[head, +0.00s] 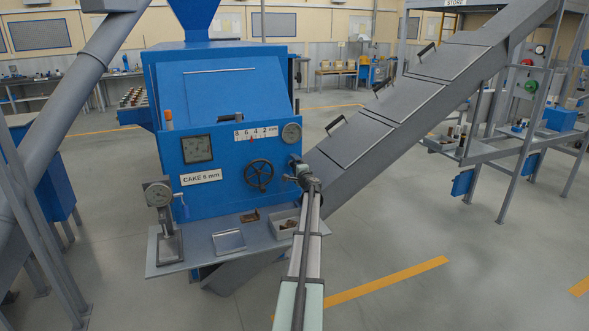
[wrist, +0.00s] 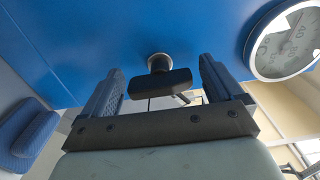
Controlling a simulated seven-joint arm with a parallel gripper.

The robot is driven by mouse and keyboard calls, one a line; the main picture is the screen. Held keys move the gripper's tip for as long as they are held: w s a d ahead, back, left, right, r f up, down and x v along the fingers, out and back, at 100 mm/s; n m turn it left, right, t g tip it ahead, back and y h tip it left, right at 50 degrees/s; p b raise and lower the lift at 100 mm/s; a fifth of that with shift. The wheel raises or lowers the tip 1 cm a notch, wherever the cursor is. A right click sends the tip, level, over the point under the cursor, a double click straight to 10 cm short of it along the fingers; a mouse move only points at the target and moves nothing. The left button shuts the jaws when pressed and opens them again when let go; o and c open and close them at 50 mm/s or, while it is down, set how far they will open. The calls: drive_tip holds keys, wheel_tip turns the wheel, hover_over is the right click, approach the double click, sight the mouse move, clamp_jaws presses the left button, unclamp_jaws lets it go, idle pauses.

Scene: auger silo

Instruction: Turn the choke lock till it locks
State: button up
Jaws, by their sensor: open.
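The choke lock appears to be the dark bar handle (wrist: 160,90) on a short metal stem, standing out from the blue machine face in the wrist view. My gripper (wrist: 160,72) is open, with one ridged finger on each side of the handle. A gap shows between the handle and each finger, so I see no grip on it. In the head view my gripper (head: 303,172) is at the right edge of the blue press (head: 215,185), right of the black handwheel (head: 258,175). The lock is mostly hidden there behind my gripper.
A round gauge (head: 291,133) sits just above my gripper; it also shows at the right in the wrist view (wrist: 288,42). A scale (head: 256,132) and a "CAKE 6 mm" label (head: 201,177) are on the press. A shelf (head: 197,253) below holds a dial stand (head: 163,215) and trays.

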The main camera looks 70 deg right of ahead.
drive_tip(key=v, duration=1.4)
drive_tip(key=shift+d, duration=0.1)
